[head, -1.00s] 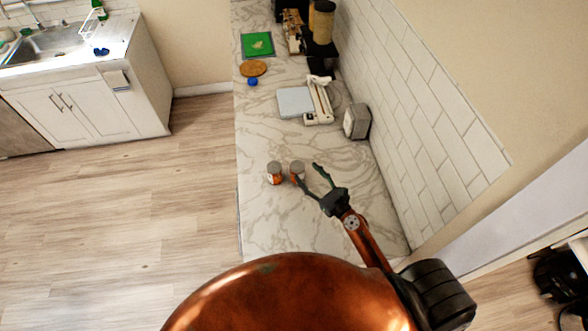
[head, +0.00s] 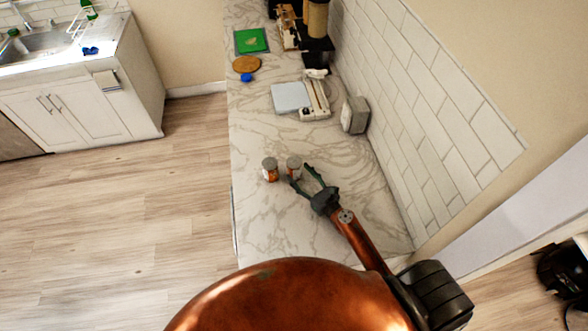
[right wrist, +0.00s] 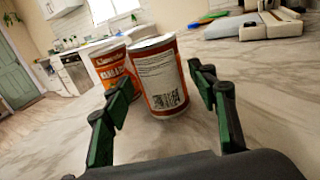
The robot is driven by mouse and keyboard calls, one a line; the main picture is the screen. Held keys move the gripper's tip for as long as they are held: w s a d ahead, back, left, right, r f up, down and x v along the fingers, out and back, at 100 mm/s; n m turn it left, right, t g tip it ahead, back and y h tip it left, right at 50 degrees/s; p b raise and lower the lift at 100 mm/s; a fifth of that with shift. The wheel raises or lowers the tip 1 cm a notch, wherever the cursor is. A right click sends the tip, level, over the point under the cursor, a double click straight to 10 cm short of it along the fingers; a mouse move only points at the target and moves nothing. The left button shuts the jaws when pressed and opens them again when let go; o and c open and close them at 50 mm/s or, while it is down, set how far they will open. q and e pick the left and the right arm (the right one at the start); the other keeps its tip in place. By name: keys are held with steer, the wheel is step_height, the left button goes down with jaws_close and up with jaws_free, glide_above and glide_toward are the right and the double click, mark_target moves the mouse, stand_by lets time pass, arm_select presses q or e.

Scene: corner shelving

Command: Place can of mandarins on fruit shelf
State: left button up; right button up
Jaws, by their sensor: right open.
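Two small cans with orange labels and grey lids stand upright side by side on the marble counter, the left can (head: 270,171) and the right can (head: 294,167). In the right wrist view the left can (right wrist: 106,68) shows an orange front label whose print I cannot read surely. The nearer can (right wrist: 160,82) shows a white back panel with a barcode. My right gripper (head: 302,175) is open, its fingers (right wrist: 164,85) low over the counter with the nearer can ahead between them. I cannot tell whether they touch it. My left gripper is out of view. No shelf is identifiable.
The counter (head: 290,225) is clear around the cans. Farther back are a white scale-like device (head: 292,97), a grey box (head: 355,115), a round wooden board (head: 246,64) and a green board (head: 251,40). A tiled wall (head: 420,100) bounds the right side.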

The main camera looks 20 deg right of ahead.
mark_target(293, 167)
steer(key=x, duration=0.4)
steer(key=shift+w, duration=0.25)
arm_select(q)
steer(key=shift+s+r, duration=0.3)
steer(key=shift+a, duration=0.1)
arm_select(e)
steer(key=shift+s, duration=0.1)
steer(key=shift+r, duration=0.1)
steer(key=c, duration=1.4)
